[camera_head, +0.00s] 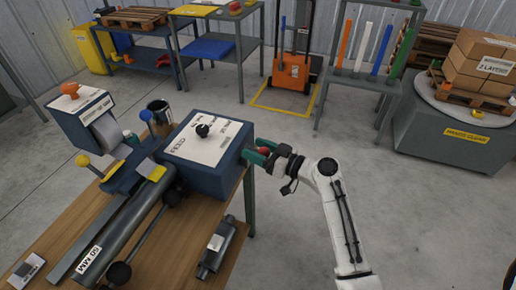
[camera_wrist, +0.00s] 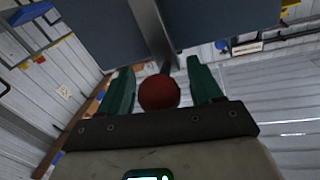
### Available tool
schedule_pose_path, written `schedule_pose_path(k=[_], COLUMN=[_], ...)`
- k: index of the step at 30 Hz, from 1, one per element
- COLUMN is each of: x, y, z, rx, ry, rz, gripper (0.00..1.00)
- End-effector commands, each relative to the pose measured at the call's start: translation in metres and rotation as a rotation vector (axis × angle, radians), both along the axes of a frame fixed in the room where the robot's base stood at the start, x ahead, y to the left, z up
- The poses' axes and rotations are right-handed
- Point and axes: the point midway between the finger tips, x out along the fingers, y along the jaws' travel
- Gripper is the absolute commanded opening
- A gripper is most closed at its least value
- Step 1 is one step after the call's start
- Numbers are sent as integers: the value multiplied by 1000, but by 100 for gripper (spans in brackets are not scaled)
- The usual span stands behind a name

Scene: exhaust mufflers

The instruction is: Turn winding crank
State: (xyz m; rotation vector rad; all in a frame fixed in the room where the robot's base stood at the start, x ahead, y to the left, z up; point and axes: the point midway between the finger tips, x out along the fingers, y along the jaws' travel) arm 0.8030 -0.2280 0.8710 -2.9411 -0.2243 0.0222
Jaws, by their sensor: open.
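The blue machine box (camera_head: 205,140), with a labelled white top, stands on the wooden bench. In the wrist view a red ball knob (camera_wrist: 159,92) lies at the end of a grey bar (camera_wrist: 150,35), seemingly the winding crank. The red knob also shows at the box's right side (camera_head: 264,151). My gripper (camera_head: 256,152) is there, with green fingers. In the wrist view my gripper (camera_wrist: 160,72) is open, one finger on each side of the knob. Gaps seem to show beside the knob; I cannot tell whether either finger touches it.
The wooden bench (camera_head: 190,235) holds a grey muffler (camera_head: 217,247) at its right edge and a long tube (camera_head: 120,235) at front left. The floor right of the bench is open. A turntable (camera_head: 450,135) with boxes stands at far right.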

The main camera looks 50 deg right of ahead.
Motion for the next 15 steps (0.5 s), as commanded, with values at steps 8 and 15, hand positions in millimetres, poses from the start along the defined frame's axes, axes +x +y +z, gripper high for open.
schedule_pose_path(k=[8,15], x=[0,0], y=[0,0], z=[0,0], rx=[0,0], ry=[0,0], rz=[0,-1], gripper=[56,33])
